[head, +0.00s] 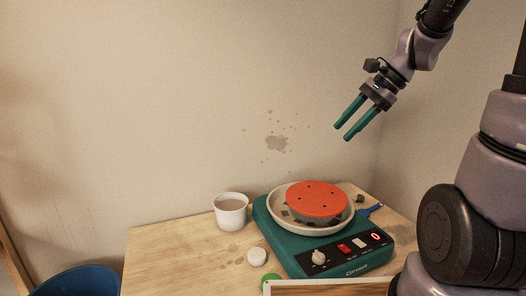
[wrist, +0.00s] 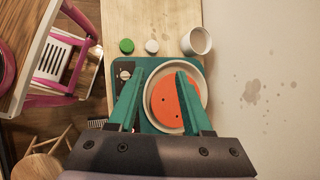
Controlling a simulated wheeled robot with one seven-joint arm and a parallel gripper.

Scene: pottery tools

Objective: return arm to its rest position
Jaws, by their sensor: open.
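My gripper (head: 345,120) is raised in the air above the table, in front of the wall, with its two teal fingers apart and nothing between them. In the wrist view my gripper (wrist: 156,82) also shows open, pointing down over the pottery wheel from a height. The teal pottery wheel (head: 330,262) stands on the table below my gripper. It carries a pale round basin (head: 277,217) with an orange-red disc (head: 316,199) in it.
A white cup (head: 231,211) with greyish contents stands left of the wheel on the wooden table (head: 165,262). A small white round piece (head: 257,256) and a green one (head: 270,279) lie nearby. A blue-handled tool (head: 371,209) is right of the basin. A blue seat (head: 80,281) is at lower left.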

